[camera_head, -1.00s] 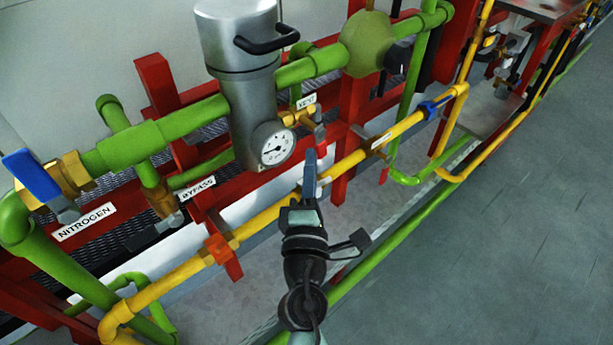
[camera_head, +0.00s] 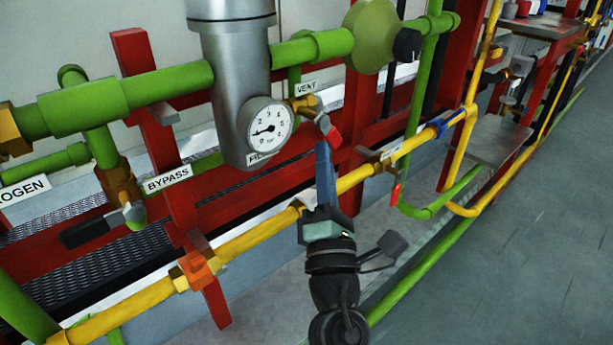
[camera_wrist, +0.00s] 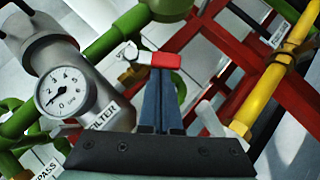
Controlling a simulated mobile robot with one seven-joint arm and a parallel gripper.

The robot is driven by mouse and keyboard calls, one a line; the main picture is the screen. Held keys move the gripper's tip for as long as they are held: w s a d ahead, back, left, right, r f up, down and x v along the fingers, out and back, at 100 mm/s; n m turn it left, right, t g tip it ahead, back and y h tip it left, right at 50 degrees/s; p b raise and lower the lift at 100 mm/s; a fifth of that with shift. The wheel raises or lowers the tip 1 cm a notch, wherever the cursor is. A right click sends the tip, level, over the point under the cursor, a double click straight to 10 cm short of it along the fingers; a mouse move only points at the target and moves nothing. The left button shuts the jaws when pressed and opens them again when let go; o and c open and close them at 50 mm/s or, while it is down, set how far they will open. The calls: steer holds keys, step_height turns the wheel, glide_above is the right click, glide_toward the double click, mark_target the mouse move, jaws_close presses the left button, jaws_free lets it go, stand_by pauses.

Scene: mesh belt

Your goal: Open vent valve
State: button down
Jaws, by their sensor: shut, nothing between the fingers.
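The vent valve is a small brass valve (camera_head: 303,105) on a green pipe stub beside the silver filter housing, under a white VENT label (camera_head: 305,88). Its red-sleeved handle (camera_head: 333,137) points down and right in the head view. In the wrist view the red handle (camera_wrist: 160,60) lies sideways just beyond the fingertips. My gripper (camera_head: 323,145) is shut, its blue-grey fingers together and empty. The fingertips (camera_wrist: 165,72) are close to the handle's underside; whether they touch it I cannot tell.
A pressure gauge (camera_head: 268,128) sits on the silver filter housing (camera_head: 232,70) just left of the valve. A yellow pipe (camera_head: 370,172) runs close behind my fingers. A red frame post (camera_head: 362,95) stands behind. The grey floor (camera_head: 530,230) at right is open.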

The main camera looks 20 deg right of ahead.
mark_target(339, 136)
steer(key=shift+w+d+f+n+t+y+b, duration=0.15)
steer(key=shift+d+n+t+y+b, duration=0.2)
steer(key=shift+n+b, duration=0.6)
steer(key=shift+d+f+n+t+y+b, duration=0.2)
steer(key=shift+n+t+y+b, duration=0.25)
steer(key=shift+b, duration=1)
steer(key=shift+w+d+f+n+t+y+b, duration=0.1)
steer(key=shift+d+n+t+y+b, duration=0.3)
steer(key=shift+b, duration=0.8)
steer(key=n+y+b, duration=0.1)
steer(key=n+b, duration=0.1)
steer(key=n+t+y+b, duration=0.1)
steer(key=n+y+b, duration=0.1)
steer(key=b, duration=0.1)
steer(key=shift+w+d+r+n, duration=0.1)
steer(key=shift+d+n, duration=0.2)
steer(key=shift+d, duration=0.1)
steer(key=n+y+b, duration=0.3)
steer(key=d+n+t+y+b, duration=0.1)
steer(key=n+y+b, duration=0.1)
steer(key=shift+w+r, duration=0.2)
steer(key=shift+r, duration=0.2)
steer(key=shift+r+n+y, duration=0.35)
steer(key=shift+n+y, duration=0.15)
steer(key=shift+n, duration=0.1)
steer(key=shift+a+r, duration=0.1)
steer(key=p+v, duration=0.2)
steer(key=v, duration=1.1)
